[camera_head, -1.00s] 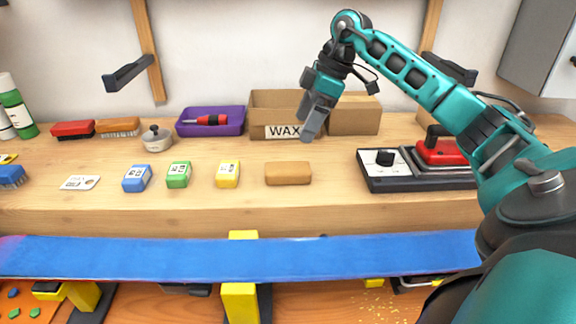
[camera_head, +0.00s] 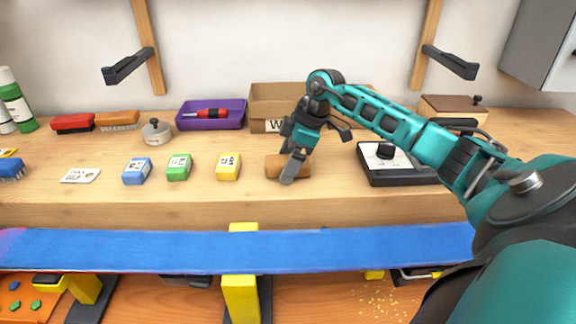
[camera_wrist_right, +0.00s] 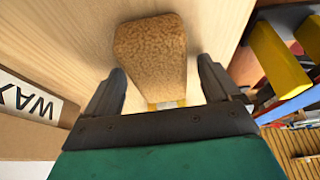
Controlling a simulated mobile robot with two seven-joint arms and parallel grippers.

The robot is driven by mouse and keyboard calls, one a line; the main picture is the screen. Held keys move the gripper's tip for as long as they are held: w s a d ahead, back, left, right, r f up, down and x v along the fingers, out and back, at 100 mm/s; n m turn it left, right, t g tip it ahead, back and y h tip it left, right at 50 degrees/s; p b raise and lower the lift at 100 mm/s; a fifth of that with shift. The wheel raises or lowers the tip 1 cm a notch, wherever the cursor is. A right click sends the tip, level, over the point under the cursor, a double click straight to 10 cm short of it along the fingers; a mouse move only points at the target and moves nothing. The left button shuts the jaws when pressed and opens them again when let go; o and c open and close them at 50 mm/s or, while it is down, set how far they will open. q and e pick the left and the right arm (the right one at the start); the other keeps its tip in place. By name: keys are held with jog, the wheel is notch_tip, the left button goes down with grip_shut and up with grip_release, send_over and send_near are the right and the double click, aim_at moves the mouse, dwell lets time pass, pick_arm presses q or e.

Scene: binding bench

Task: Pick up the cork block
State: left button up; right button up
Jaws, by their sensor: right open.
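The cork block (camera_head: 274,165) is a brown rounded block on the wooden bench, right of the yellow block. My right gripper (camera_head: 292,175) is in front of it in the head view and hides part of it. In the right wrist view the cork block (camera_wrist_right: 152,55) lies ahead of and between the two open fingers of the right gripper (camera_wrist_right: 160,85). The fingers stand apart on either side of its near end. Whether they touch it cannot be told. My left gripper is not in view.
Yellow (camera_head: 228,167), green (camera_head: 179,168) and blue (camera_head: 137,171) blocks stand in a row to the left. A cardboard wax box (camera_head: 270,98) is behind. A black-and-white device (camera_head: 386,163) is to the right. A blue ski base (camera_head: 150,251) runs along the front.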

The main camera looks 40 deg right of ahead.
jog(key=shift+f, duration=0.15)
jog(key=shift+c, duration=0.3)
jog(key=c, duration=1)
notch_tip(320, 180, up, 20)
jog(key=shift+r+p, duration=0.15)
jog(key=shift+p, duration=0.9)
jog(key=o, duration=0.5)
jog(key=c, duration=0.4)
